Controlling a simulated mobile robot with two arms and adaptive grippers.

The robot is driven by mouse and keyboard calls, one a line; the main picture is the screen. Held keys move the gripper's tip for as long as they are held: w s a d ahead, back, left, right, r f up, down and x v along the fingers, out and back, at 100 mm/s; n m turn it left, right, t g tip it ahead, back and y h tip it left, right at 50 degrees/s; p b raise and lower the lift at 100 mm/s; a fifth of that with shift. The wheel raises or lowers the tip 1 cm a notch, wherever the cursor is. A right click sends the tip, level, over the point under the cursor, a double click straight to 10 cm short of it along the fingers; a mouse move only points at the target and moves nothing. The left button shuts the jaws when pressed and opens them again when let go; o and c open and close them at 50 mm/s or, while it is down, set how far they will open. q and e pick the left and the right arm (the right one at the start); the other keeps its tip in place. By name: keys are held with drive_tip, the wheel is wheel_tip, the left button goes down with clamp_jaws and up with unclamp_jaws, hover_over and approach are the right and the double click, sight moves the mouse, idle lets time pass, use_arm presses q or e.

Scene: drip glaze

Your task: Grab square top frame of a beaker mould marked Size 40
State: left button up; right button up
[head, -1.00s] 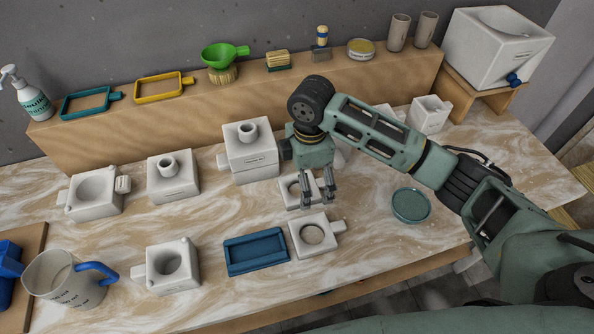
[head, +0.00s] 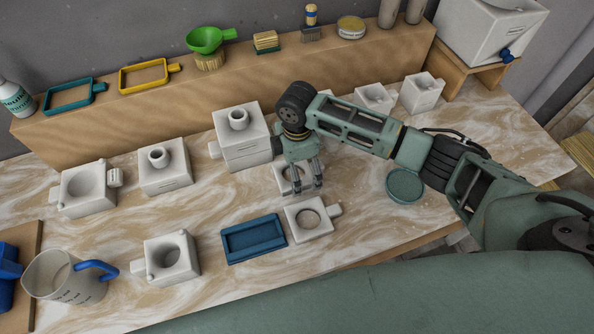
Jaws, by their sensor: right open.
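A white square frame (head: 283,187) with a round opening lies on the marbled table, partly hidden by my right gripper (head: 306,190). The gripper points down over its right side, open with nothing between the fingers; I cannot tell whether they touch it. A second white square frame (head: 293,231) with a round hole and a side tab lies just in front. I cannot read a size mark on either frame. My left gripper is not in view.
A tall white stacked mould (head: 243,150) stands close behind left of the gripper. A blue tray (head: 254,239) lies front left, a round teal lid (head: 405,185) to the right. Other white moulds (head: 165,170), a jug (head: 62,280) and a wooden shelf (head: 130,118) surround them.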

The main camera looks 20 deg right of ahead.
drive_tip(key=c, duration=1.4)
drive_tip(key=shift+r, duration=0.1)
